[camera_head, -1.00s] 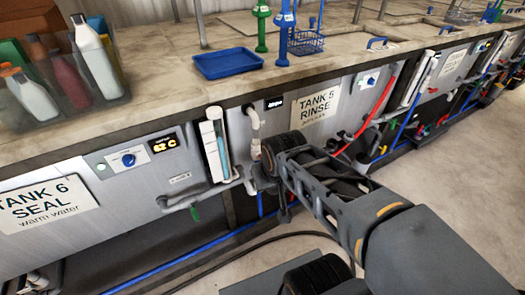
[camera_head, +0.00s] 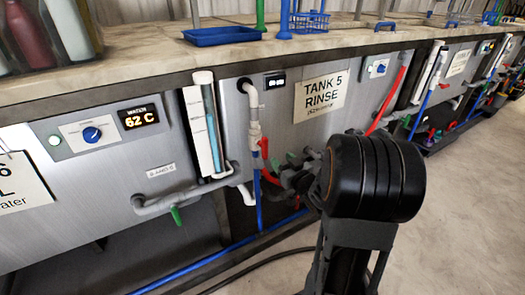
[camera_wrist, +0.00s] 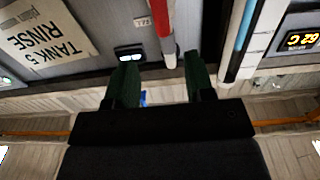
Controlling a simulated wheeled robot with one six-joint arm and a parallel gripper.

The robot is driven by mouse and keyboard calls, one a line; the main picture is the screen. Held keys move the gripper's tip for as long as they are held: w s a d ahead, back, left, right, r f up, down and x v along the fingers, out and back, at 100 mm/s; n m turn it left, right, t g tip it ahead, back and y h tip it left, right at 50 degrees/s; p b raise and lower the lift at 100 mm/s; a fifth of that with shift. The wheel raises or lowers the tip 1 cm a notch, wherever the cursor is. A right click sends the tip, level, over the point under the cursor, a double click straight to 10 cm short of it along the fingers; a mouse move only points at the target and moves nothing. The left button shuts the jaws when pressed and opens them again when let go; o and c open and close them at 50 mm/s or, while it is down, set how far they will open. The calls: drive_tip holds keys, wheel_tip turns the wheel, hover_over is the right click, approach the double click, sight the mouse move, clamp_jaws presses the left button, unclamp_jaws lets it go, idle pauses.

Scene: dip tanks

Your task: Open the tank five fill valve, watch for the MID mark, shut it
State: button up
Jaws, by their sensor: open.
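The tank five panel bears a "TANK 5 RINSE" sign (camera_head: 322,96); the sign is upside down in the wrist view (camera_wrist: 47,36). A white pipe (camera_head: 251,105) runs down left of the sign, with a red handle (camera_head: 266,165) below it. In the head view my arm partly hides the area.
Tank six's panel, with a blue knob (camera_head: 92,134) and a "62 C" display (camera_head: 138,118), is at left. The stone counter (camera_head: 150,62) overhangs the panels and carries a blue tray (camera_head: 222,36). A dark hose (camera_head: 240,277) lies on the floor. Open floor is at right (camera_head: 470,200).

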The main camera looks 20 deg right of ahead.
sight(267, 145)
drive_tip(key=w, duration=0.4)
drive_tip(key=w+a+b, duration=0.1)
drive_tip(key=w, duration=0.4)
drive_tip(key=w+b, duration=0.1)
drive_tip(key=w, duration=0.3)
drive_tip(key=shift+w+a+f, duration=0.1)
drive_tip(key=shift+w+a, duration=0.15)
clamp_jaws()
